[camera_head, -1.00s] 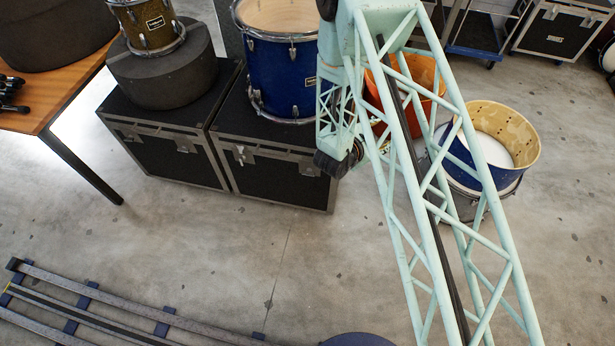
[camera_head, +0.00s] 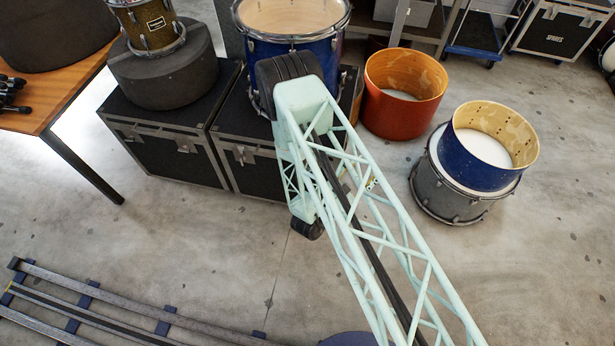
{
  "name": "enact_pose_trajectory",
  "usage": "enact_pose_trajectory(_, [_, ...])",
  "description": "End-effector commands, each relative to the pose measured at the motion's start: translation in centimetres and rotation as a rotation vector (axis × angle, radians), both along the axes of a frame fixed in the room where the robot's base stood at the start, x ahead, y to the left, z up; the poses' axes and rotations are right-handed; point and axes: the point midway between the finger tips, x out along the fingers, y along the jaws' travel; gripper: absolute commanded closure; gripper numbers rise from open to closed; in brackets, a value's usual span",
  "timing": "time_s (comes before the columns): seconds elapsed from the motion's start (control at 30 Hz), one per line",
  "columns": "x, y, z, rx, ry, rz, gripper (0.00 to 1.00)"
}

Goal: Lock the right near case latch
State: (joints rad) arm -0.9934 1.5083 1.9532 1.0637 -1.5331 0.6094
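Two black cases with metal edges stand side by side on the floor, the left case (camera_head: 165,160) and the right case (camera_head: 252,182). On the right case's front, the left latch (camera_head: 243,155) shows near the lid seam; it is too small to tell whether it is locked. The right part of that front, with any latch there, is hidden behind my pale green lattice arm. The left case has a latch (camera_head: 185,145) at the right of its front. My gripper cannot be made out; the arm's far end hides that area.
A blue drum (camera_head: 325,50) stands on the right case, and a brown drum (camera_head: 150,25) on a round dark case (camera_head: 165,75) on the left one. An orange drum shell (camera_head: 385,115) and stacked drums (camera_head: 480,160) stand right. Floor rails (camera_head: 100,300) lie at lower left.

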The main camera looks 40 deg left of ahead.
Motion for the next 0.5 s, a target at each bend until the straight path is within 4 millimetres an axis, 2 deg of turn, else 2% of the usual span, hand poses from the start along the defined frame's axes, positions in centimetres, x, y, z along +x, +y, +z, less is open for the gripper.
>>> enact_pose_trajectory(0.17, [-3.1,0.6,-1.8,-0.044,-0.048,0.047,0.56])
enact_pose_trajectory(0.5, [-9.7,5.1,-3.8,-0.131,-0.106,0.198,0.56])
